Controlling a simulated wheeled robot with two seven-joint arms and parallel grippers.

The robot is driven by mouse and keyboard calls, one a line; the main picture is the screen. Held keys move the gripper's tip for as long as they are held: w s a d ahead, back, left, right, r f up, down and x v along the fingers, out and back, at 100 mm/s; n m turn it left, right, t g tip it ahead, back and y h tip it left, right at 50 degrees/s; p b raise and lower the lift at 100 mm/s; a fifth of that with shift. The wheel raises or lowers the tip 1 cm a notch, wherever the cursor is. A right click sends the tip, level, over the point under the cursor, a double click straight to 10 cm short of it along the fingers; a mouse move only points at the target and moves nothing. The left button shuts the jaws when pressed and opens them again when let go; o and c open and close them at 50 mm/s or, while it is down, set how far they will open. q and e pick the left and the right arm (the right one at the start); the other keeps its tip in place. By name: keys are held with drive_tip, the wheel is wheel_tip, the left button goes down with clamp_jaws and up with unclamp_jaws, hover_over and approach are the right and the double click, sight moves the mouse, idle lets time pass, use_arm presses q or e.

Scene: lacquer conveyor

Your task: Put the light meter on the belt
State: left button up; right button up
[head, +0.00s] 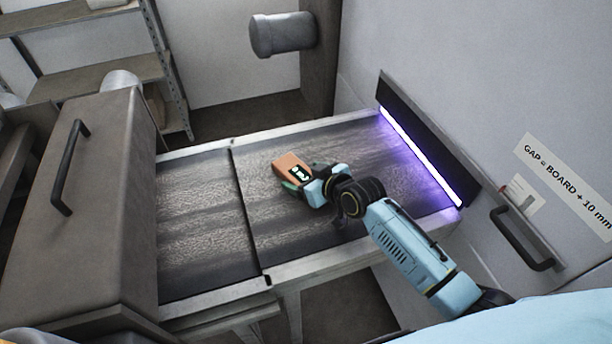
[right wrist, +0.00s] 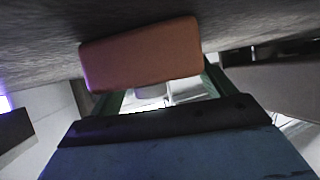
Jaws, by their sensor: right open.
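The light meter (head: 291,163), an orange block with a small dark display, is at the middle of the dark conveyor belt (head: 330,222). It appears to rest on the belt surface. My right gripper (head: 293,183) is at the near side of the meter, low over the belt, with its green fingers open. In the right wrist view the meter's plain orange side (right wrist: 140,52) lies across the front of the fingers, close to the belt surface. The fingertips are partly hidden behind the meter, so contact is unclear. My left gripper is not in view.
A seam splits the belt. A grey housing with a handle (head: 75,165) stands at the left end. A dark bar with a violet light strip (head: 420,155) closes the right end. Metal rails (head: 330,262) edge the belt. The belt around the meter is clear.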

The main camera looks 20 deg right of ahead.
drive_tip(key=shift+s+d+r, duration=0.1)
drive_tip(key=shift+s+r, duration=0.1)
drive_tip(key=shift+r, duration=0.05)
drive_tip(key=p+v, duration=0.1)
drive_tip(key=v, duration=1)
drive_tip(key=shift+s+d+r, duration=0.1)
drive_tip(key=shift+s, duration=0.2)
